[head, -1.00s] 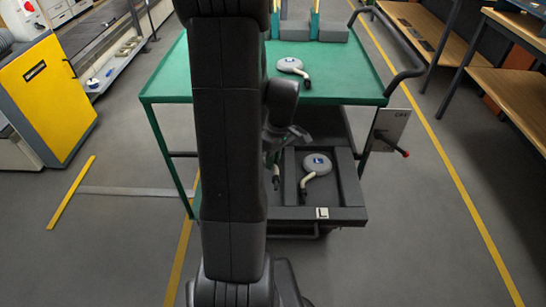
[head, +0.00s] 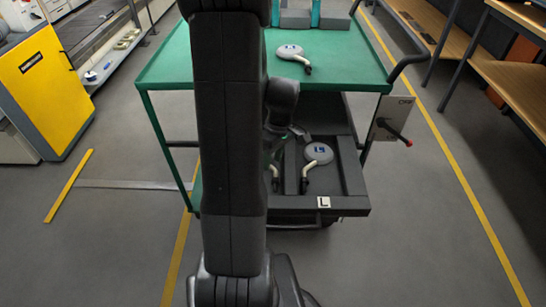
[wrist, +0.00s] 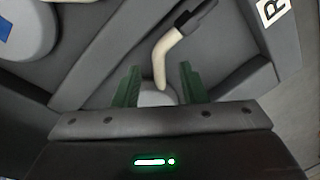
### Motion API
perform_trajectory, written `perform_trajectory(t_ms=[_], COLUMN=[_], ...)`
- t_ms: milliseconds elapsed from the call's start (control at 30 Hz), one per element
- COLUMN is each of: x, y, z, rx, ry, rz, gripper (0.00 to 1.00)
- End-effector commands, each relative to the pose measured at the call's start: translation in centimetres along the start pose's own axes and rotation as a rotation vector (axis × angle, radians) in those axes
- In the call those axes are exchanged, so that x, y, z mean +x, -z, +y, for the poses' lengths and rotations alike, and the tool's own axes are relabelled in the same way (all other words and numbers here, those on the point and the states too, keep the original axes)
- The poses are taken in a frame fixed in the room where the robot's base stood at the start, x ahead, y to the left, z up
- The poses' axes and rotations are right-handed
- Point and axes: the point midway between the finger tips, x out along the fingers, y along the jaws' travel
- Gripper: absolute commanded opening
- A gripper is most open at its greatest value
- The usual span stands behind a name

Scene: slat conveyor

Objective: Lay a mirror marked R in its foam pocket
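A mirror with a cream stem and black end lies in the foam pocket by the R label (wrist: 270,10). In the wrist view its stem (wrist: 168,55) runs between my gripper's green fingers (wrist: 158,88), which stand apart with gaps beside the stem. Its pale head shows only partly. In the head view my arm hides all but the stem (head: 275,172) of this mirror. A second mirror (head: 318,153) with a blue mark lies in the right pocket by the L label (head: 323,202). A third mirror (head: 290,51) lies on the green cart top. Their marks are not clearly readable.
The dark foam tray (head: 349,204) sits below the green cart top (head: 345,75). A panel with a red-ended lever (head: 405,141) is at the cart's right. A yellow cabinet (head: 43,90) stands left and wooden benches right. The floor in front is clear.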

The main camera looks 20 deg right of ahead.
Motion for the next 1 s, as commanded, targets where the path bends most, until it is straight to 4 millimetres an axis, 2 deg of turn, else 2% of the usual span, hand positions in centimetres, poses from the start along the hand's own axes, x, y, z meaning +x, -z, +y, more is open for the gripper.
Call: perform_trajectory(t_ms=[200,333,467,800,1000], x=[-0.1,-1.1,-3.5,-11.0,-13.3], y=[0.0,0.0,0.1,0.0,0.0], z=[0.0,0.1,0.1,0.1,0.0], rx=[0.0,0.0,0.001,0.0,0.0], ry=[0.0,-0.003,-0.005,-0.004,-0.002], rz=[0.0,0.002,0.004,0.002,0.001], gripper=[0.38,0.38,0.38,0.38,0.38])
